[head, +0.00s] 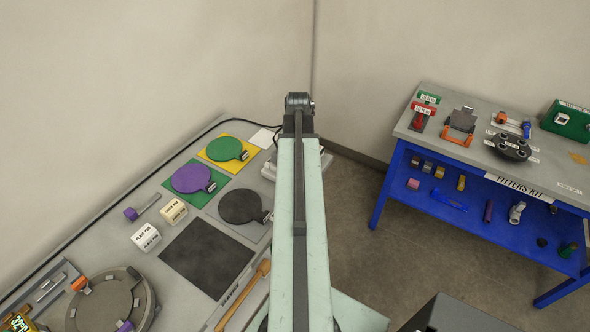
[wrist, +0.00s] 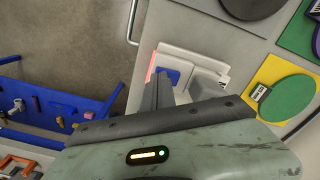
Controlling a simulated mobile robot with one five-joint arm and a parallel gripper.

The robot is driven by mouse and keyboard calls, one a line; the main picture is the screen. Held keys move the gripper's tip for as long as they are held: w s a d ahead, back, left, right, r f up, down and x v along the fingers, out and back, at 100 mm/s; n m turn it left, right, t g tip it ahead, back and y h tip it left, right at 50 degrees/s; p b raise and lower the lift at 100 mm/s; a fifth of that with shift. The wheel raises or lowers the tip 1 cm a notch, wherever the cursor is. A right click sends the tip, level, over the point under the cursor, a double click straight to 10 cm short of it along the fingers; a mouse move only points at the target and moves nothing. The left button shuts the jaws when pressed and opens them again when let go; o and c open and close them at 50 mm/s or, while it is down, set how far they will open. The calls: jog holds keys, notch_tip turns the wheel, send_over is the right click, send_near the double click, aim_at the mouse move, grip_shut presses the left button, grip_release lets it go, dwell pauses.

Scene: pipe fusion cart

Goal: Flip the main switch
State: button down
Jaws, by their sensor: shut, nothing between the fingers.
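A pale box (wrist: 188,58) with a blue patch and a red strip on its left side sits at the cart's edge in the wrist view. It may hold the main switch, but I cannot make out a lever. My gripper (wrist: 165,88) is shut and empty, and its dark fingers overlap the box in the picture. I cannot tell whether they touch it. In the head view the box (head: 268,170) shows only in part beside my arm, which hides the rest. My fingertips are hidden there.
Round purple (head: 192,178), green (head: 224,148) and black (head: 240,206) plates lie on the grey cart left of my arm. A wooden handle (head: 243,295) lies nearer. A blue-legged bench (head: 398,165) with fittings stands right, across open floor.

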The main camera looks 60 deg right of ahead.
jog(key=shift+f+b, duration=0.3)
jog(key=shift+f, duration=0.05)
jog(key=shift+r, duration=0.1)
notch_tip(320, 180, up, 7)
jog(key=p, duration=0.7)
dwell(0.4)
